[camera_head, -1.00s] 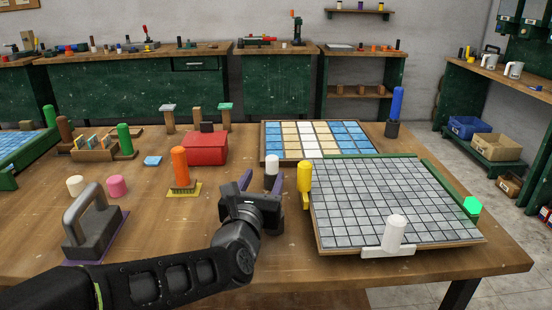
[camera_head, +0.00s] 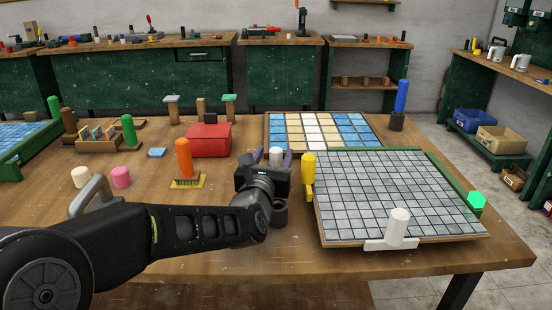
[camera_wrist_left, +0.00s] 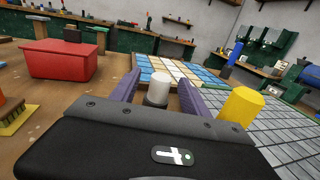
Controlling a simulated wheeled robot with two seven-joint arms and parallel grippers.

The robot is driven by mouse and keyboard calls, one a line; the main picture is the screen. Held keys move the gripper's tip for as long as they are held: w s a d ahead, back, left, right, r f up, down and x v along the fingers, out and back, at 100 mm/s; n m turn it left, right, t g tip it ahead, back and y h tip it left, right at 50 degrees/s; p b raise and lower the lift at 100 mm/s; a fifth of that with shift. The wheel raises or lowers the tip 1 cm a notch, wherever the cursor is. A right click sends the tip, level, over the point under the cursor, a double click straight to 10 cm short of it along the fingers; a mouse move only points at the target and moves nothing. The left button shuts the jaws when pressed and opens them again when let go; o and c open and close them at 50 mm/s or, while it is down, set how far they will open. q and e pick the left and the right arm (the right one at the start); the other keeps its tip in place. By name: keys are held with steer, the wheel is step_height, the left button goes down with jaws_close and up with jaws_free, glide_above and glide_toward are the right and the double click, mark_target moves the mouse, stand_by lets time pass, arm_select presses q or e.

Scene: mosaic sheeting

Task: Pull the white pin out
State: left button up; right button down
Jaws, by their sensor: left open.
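A white pin (camera_head: 276,155) with a dark grey lower part stands upright beyond my left gripper (camera_head: 265,163). In the left wrist view the white pin (camera_wrist_left: 159,83) shows between the two purple fingers of the left gripper (camera_wrist_left: 160,84). The fingers are open, with a gap on each side of the pin. I cannot tell how far between them it stands; its foot is hidden. Another white cylinder (camera_head: 399,222) stands on a white bracket (camera_head: 380,245) at the front edge of the grey tile sheet (camera_head: 390,190). My right gripper is not in view.
A yellow handle (camera_head: 308,168) stands close right of the gripper, at the tile sheet's left edge. A blue and cream mosaic panel (camera_head: 320,133) lies behind. A red box (camera_head: 209,140) and an orange-handled brush (camera_head: 184,158) stand left. The table's front middle is clear.

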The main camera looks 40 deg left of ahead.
arm_select(q)
steer(key=shift+p+x, duration=0.45)
steer(key=shift+x, duration=2.2)
steer(key=shift+d, duration=0.1)
jaws_close()
